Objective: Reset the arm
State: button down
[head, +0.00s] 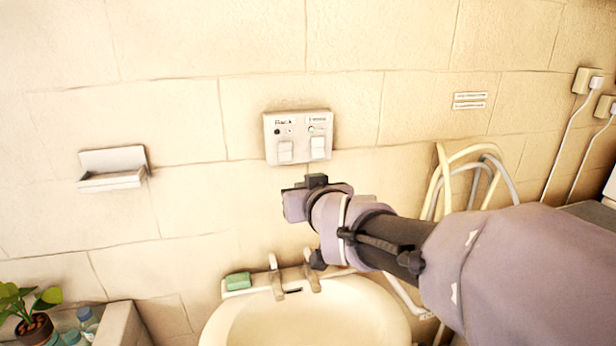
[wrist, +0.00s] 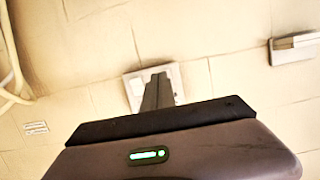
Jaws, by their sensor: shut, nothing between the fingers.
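My arm reaches in from the right in the head view. My gripper (head: 296,204) is in front of the wall, just below the white switch panel (head: 298,137) and above the washbasin. In the wrist view my gripper (wrist: 158,88) shows its dark fingers closed together with nothing between them. They point toward the wall and overlap part of the switch panel (wrist: 137,88). In the head view the fingertips are hard to make out, and I cannot tell the exact gap to the wall.
The washbasin (head: 235,323) with taps (head: 312,270) and a green soap or sponge (head: 238,281) lies below. A wall shelf (head: 112,180) is at the left, a potted plant (head: 35,328) at the lower left. Hoses (head: 437,185) hang behind my arm. The wall between shelf and panel is clear.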

jog(key=s+d+f+m+g+b, duration=0.1)
jog(key=s+d+f, duration=0.3)
jog(key=s, duration=0.6)
jog(key=s+d+f+m+g+h+b, duration=0.1)
jog(key=s+d+f+m+g, duration=0.3)
jog(key=s+f, duration=0.3)
jog(key=s+d+f+m+g+h+b, duration=0.1)
jog(key=s+d+f+m+g+b, duration=0.1)
jog(key=s, duration=1.2)
notch_tip(320, 180, down, 3)
jog(key=shift+s+d+f+m+g, duration=0.25)
jog(key=shift+d+g, duration=0.35)
jog(key=shift+d, duration=0.35)
jog(key=shift+w+r, duration=0.1)
jog(key=shift+w, duration=0.05)
